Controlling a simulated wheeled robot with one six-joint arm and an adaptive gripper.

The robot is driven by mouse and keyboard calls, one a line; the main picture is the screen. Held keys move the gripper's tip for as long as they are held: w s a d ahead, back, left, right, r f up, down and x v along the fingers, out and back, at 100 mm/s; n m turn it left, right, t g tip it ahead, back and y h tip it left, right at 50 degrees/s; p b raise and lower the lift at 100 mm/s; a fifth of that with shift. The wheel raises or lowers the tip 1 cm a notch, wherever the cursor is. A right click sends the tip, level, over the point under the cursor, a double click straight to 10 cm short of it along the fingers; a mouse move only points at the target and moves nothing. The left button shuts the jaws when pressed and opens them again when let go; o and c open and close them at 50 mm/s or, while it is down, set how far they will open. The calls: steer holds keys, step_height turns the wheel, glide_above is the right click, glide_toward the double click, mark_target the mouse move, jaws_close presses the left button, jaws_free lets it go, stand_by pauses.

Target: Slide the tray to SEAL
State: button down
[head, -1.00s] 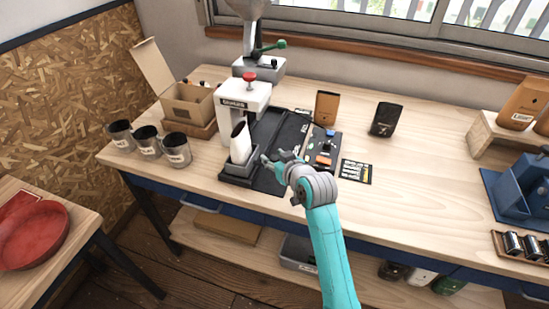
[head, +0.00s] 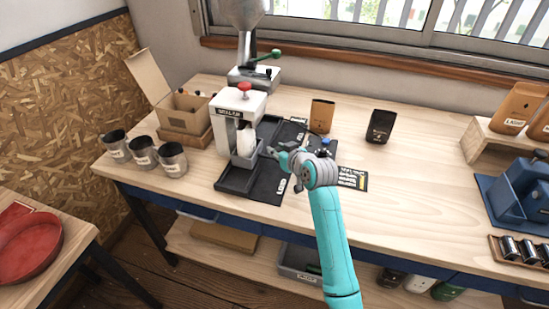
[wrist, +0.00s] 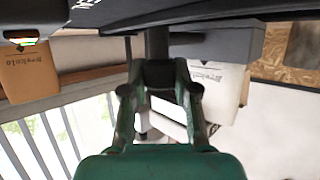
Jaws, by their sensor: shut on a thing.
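The grey tray (head: 244,159) sits on a dark track (head: 238,181), under the front of the white sealing machine (head: 238,105). A white bag (head: 246,138) stands upright in the tray, partly hidden by the machine's head. The word LOAD shows at the near end of the track. My gripper (head: 272,153) is at the tray's right side. In the wrist view my gripper (wrist: 157,76) is shut on a dark post beside the tray (wrist: 228,40), and the white bag (wrist: 218,88) shows behind.
Several dark cups (head: 143,152) and an open cardboard box (head: 188,112) stand left of the machine. A brown bag (head: 321,115), a black bag (head: 380,126) and a dark card (head: 352,178) are to the right. The table's right middle is clear.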

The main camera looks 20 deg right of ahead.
steer(key=shift+w+d, duration=0.25)
steer(key=shift+w, duration=0.15)
steer(key=c, duration=0.9)
jaws_free()
steer(key=shift+o, duration=0.2)
steer(key=shift+s, duration=0.1)
steer(key=v, duration=1.1)
steer(key=shift+s+r, duration=0.2)
steer(key=shift+s, duration=0.15)
